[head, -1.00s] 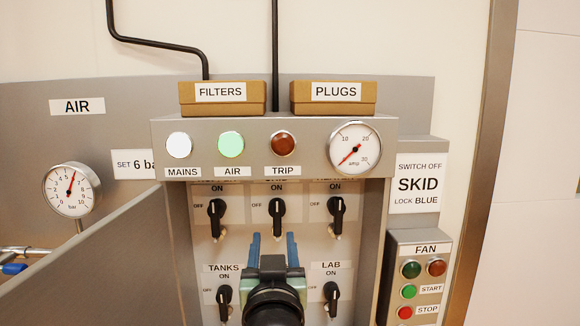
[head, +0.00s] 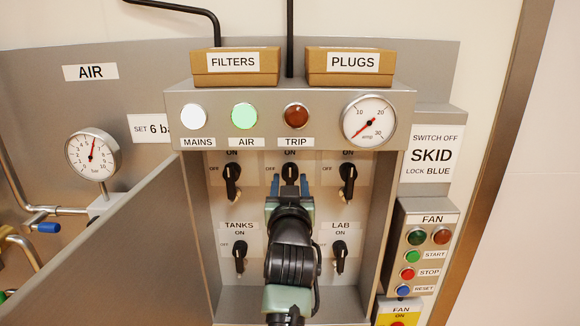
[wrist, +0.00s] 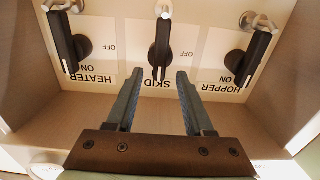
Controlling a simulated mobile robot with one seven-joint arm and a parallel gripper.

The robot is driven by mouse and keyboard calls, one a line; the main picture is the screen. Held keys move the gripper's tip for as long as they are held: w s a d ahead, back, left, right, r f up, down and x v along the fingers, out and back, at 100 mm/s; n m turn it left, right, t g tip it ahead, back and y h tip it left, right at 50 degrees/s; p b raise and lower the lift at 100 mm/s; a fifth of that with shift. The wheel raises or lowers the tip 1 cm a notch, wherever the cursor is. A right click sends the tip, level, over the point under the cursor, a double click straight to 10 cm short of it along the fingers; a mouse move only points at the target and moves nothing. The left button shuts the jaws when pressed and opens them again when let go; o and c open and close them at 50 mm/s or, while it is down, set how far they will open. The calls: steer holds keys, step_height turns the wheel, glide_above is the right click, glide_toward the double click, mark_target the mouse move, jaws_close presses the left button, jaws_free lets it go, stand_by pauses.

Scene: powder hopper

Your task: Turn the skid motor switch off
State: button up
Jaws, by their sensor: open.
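The skid switch (head: 290,171) is a black rotary handle in the middle of the top row in the open grey cabinet. Its handle stands upright, toward ON, with OFF at its left. In the wrist view my gripper's (wrist: 160,76) blue fingers point at the switch, one to each side of the handle's near end, with visible gaps. Whether the tips overlap it in depth is unclear.
The hopper switch (wrist: 251,52) and heater switch (wrist: 67,45) flank it closely. The tanks switch (head: 240,256) and lab switch (head: 340,255) are below. The cabinet door (head: 110,250) stands open at left. Boxes labelled FILTERS (head: 235,80) and PLUGS (head: 349,80) sit on top.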

mark_target(290, 175)
steer(key=shift+w+p, duration=0.65)
steer(key=shift+w, duration=1.65)
jaws_close()
